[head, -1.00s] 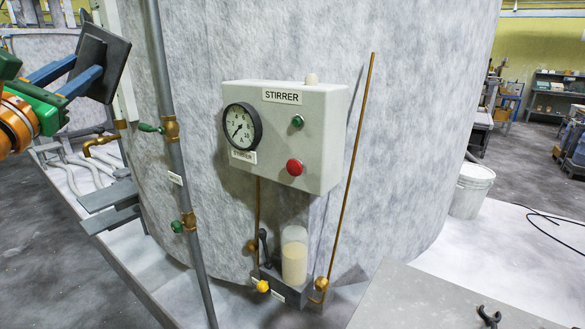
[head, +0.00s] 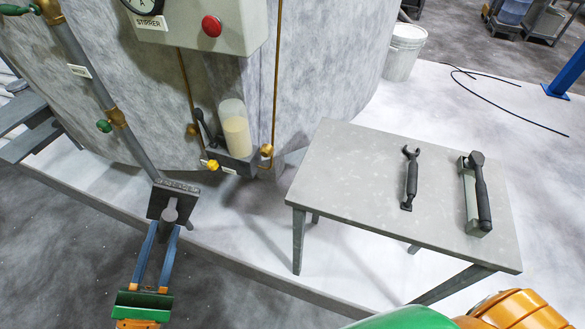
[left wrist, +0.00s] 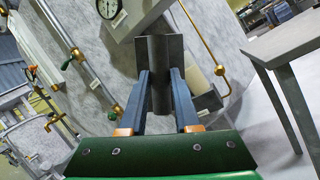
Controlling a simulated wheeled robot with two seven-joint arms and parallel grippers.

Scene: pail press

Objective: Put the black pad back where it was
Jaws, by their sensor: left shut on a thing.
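The black pad (head: 173,188) is a dark square plate with a rounded grip on its back. My left gripper (head: 168,226) is shut on that grip and holds the pad up in the lower left of the head view, in front of the big mottled tank. In the left wrist view, the pad (left wrist: 176,47) is beyond the blue fingers of the left gripper (left wrist: 161,88), with the grip between them. The fingers partly hide it. My right arm shows at the bottom right of the head view; its jaws are out of the picture.
A grey table (head: 345,165) stands to the right, holding a dark wrench (head: 410,180) and a grey block with a black handle (head: 471,200). Its left part is bare. The stirrer box (head: 185,25), pipes and a jar (head: 236,135) are on the tank. A white bucket (head: 403,52) stands behind.

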